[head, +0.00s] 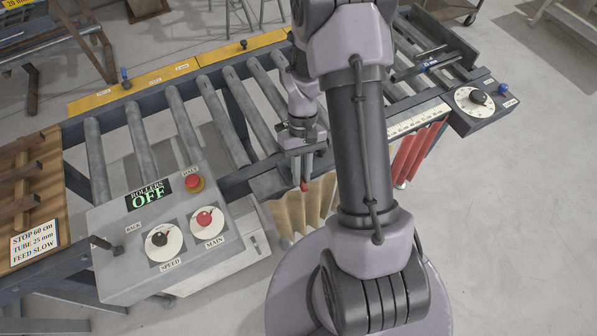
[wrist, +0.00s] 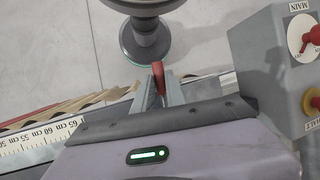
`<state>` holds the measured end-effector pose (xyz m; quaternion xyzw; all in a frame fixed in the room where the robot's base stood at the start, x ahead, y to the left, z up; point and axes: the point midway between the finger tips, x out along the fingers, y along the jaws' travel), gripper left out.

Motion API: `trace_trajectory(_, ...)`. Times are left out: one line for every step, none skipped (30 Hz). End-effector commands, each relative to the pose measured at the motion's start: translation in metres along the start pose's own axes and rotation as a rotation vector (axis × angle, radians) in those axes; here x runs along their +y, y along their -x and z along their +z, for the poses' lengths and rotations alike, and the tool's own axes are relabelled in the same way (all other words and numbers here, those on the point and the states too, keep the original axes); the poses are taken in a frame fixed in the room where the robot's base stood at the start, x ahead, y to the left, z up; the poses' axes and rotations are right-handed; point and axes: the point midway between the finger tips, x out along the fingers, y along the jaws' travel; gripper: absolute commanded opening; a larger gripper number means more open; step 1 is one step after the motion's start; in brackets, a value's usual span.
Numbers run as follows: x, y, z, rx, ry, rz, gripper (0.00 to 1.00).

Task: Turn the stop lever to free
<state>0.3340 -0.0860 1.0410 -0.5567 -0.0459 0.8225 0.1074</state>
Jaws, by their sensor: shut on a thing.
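My gripper (head: 302,183) is over the near edge of the roller conveyor, beside the tan pleated curtain. Its jaws are shut on a slim red lever handle, which I take to be the stop lever (head: 304,186). In the wrist view the red handle (wrist: 159,76) stands between the two grey fingers (wrist: 160,92). Its tip sticks out past them. The lever's base and any free or lock marking are hidden by the gripper and arm.
A control box (head: 160,240) stands at the near left, with an OFF display, a red button and two dials. A scale (wrist: 38,139) runs along the conveyor edge. A dial box (head: 478,103) with a blue knob is at the far right. Floor lies open at right.

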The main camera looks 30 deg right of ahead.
Motion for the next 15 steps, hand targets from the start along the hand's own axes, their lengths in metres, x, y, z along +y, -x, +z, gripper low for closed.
trace_trajectory(0.0004, 0.0014, -0.0001, -0.002, 0.016, 0.007, 0.0)
trace_trajectory(0.0009, 0.0014, -0.0002, -0.004, 0.025, 0.01, 0.0)
trace_trajectory(0.0015, 0.0015, -0.0003, -0.006, 0.036, 0.015, 0.0)
trace_trajectory(0.0019, 0.0015, -0.0003, -0.007, 0.042, 0.018, 0.0)
trace_trajectory(0.0022, 0.0016, -0.0004, -0.009, 0.048, 0.02, 0.0)
trace_trajectory(0.0025, 0.0016, -0.0006, -0.01, 0.054, 0.023, 0.0)
trace_trajectory(0.0027, 0.0016, -0.0007, -0.01, 0.058, 0.024, 0.0)
trace_trajectory(0.0029, 0.0017, -0.0007, -0.011, 0.061, 0.026, 0.0)
trace_trajectory(0.0031, 0.0017, -0.0008, -0.012, 0.065, 0.027, 0.0)
trace_trajectory(0.0033, 0.0017, -0.0008, -0.012, 0.068, 0.028, 0.0)
trace_trajectory(0.0034, 0.0017, -0.0009, -0.012, 0.069, 0.029, 0.0)
trace_trajectory(0.0035, 0.0017, -0.0009, -0.013, 0.071, 0.03, 0.0)
trace_trajectory(0.0036, 0.0017, -0.0009, -0.013, 0.072, 0.03, 0.0)
trace_trajectory(0.0036, 0.0016, -0.0009, -0.013, 0.072, 0.03, 0.0)
trace_trajectory(0.0037, 0.0016, -0.0009, -0.013, 0.073, 0.03, 0.0)
